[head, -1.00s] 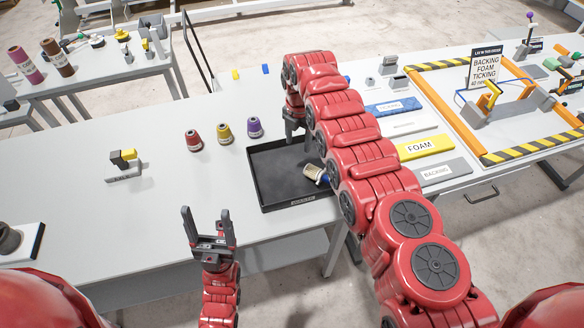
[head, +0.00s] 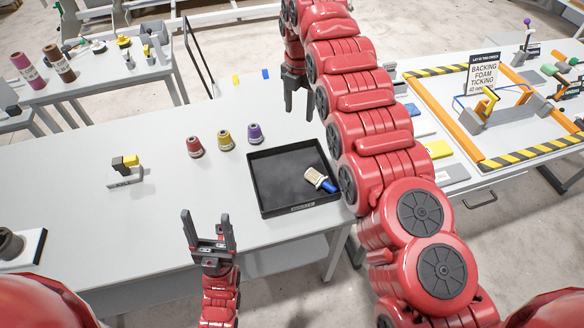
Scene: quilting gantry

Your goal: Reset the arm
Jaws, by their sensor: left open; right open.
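My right arm (head: 385,150) reaches from the lower right across the table to the top middle. Its gripper (head: 298,108) is open and empty, pointing down above the table beyond the black tray. My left gripper (head: 207,218) is open and empty, fingers pointing up, over the table's front edge. The black tray (head: 262,192) lies on the grey table (head: 85,215). A cream and blue item (head: 320,180) lies on its side in the tray's right part, apart from both grippers.
A small yellow-black device (head: 125,165) stands further left. A striped orange frame (head: 446,110) with a sign (head: 483,70) is at right. My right arm hides part of the labelled blocks.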

